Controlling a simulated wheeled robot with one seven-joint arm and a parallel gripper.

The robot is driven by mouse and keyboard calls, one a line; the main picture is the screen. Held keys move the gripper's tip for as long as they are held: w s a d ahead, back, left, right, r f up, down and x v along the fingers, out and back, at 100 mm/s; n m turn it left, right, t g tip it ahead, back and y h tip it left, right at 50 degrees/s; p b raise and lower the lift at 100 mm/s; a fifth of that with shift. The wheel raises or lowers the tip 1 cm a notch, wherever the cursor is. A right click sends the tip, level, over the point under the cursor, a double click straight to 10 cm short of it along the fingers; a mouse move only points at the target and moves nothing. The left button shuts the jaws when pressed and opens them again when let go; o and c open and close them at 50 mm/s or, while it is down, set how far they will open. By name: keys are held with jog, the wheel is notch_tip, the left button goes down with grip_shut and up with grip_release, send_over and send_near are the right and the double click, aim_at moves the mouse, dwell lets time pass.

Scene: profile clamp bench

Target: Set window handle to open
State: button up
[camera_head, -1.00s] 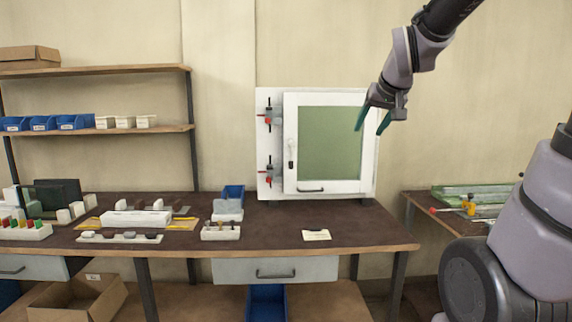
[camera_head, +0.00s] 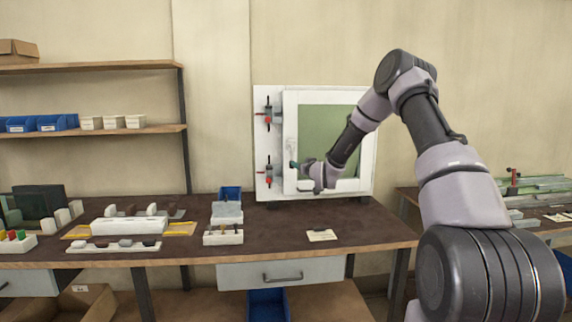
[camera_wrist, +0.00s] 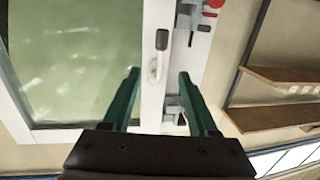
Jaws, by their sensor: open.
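The window is a white frame (camera_head: 366,180) with a green pane (camera_head: 318,125), standing upright on the bench. Its handle, with a white base (camera_wrist: 154,68) and a black grip (camera_wrist: 162,39), is on the frame's edge in the wrist view. In the head view only the white part of the handle (camera_head: 291,146) shows clearly; my gripper covers the lower part. My gripper (camera_head: 293,164) is open in front of the handle. In the wrist view its green fingers (camera_wrist: 158,73) stand on either side of the handle's white base, with gaps; I cannot tell the depth between them.
Red and black clamps (camera_head: 268,115) hold the frame's left side, close to the handle. The bench (camera_head: 270,238) carries small white holders (camera_head: 222,237), a blue bin (camera_head: 230,194) and a paper card (camera_head: 321,235). Shelves (camera_head: 100,66) are at the left.

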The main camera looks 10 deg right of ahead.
aim_at(292, 160)
jog(key=shift+t, duration=0.4)
jog(key=w, duration=0.4)
jog(key=w+a+f, duration=0.1)
jog(key=w, duration=0.3)
jog(key=w+a+f, duration=0.1)
jog(key=w, duration=0.2)
jog(key=shift+w+a+f, duration=0.1)
jog(key=shift+w+f, duration=0.1)
jog(key=shift+w, duration=0.2)
grip_shut()
dwell(0.6)
